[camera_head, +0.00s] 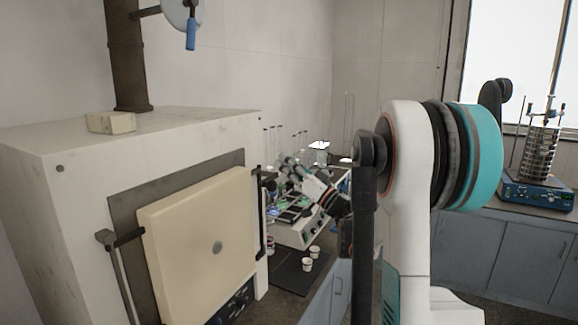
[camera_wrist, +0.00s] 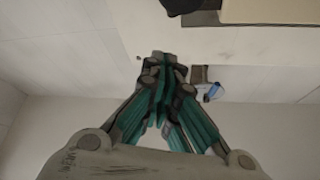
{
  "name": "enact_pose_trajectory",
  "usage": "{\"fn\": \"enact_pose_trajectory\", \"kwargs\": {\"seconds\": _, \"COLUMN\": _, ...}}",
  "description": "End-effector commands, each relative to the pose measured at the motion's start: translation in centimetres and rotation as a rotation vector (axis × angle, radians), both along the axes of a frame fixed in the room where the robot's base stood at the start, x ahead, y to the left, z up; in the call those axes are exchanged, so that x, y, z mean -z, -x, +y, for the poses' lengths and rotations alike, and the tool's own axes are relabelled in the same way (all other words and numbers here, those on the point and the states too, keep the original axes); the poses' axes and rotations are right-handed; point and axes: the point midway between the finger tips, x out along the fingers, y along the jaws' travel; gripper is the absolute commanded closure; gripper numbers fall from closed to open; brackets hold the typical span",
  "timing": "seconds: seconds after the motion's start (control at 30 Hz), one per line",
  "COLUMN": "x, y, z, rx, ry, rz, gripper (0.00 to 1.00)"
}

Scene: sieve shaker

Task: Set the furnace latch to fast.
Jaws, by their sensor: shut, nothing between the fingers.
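The furnace (camera_head: 85,185) is a large white box at the left of the head view, its front also across the top of the wrist view (camera_wrist: 110,25). Its cream door (camera_head: 205,240) lies against the dark frame. A dark upright latch-like fitting (camera_head: 261,200) stands at the door's right edge; its setting cannot be read. A dark rounded part (camera_wrist: 182,5), possibly that fitting, is cut off at the wrist view's top edge. My gripper (camera_head: 284,163) is right of the furnace near the door's upper right edge, its fingers (camera_wrist: 165,60) shut and empty. Contact with the furnace cannot be told.
A dark bracket and bar (camera_head: 118,270) stand at the door's left. A brown flue (camera_head: 128,55) with a blue-handled disc (camera_head: 190,35) rises above the furnace. Behind my arm is a bench (camera_head: 305,230) with glassware. A sieve shaker (camera_head: 540,190) stands far right.

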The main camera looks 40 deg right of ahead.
Motion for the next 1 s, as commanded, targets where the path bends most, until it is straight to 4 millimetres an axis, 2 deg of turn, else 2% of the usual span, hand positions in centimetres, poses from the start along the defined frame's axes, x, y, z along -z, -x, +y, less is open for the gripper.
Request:
{"fn": "enact_pose_trajectory", "kwargs": {"seconds": 0.03, "x": 0.6, "y": 0.1, "z": 0.2, "rx": 0.000, "ry": 0.039, "rz": -0.016, "gripper": 1.00}}
{"fn": "enact_pose_trajectory", "kwargs": {"seconds": 0.5, "x": 3.2, "y": 0.9, "z": 2.1, "rx": 0.000, "ry": 0.382, "rz": -0.157, "gripper": 1.00}}
{"fn": "enact_pose_trajectory", "kwargs": {"seconds": 1.0, "x": 4.2, "y": 1.0, "z": 2.6, "rx": -0.001, "ry": 0.380, "rz": -0.157, "gripper": 1.00}}
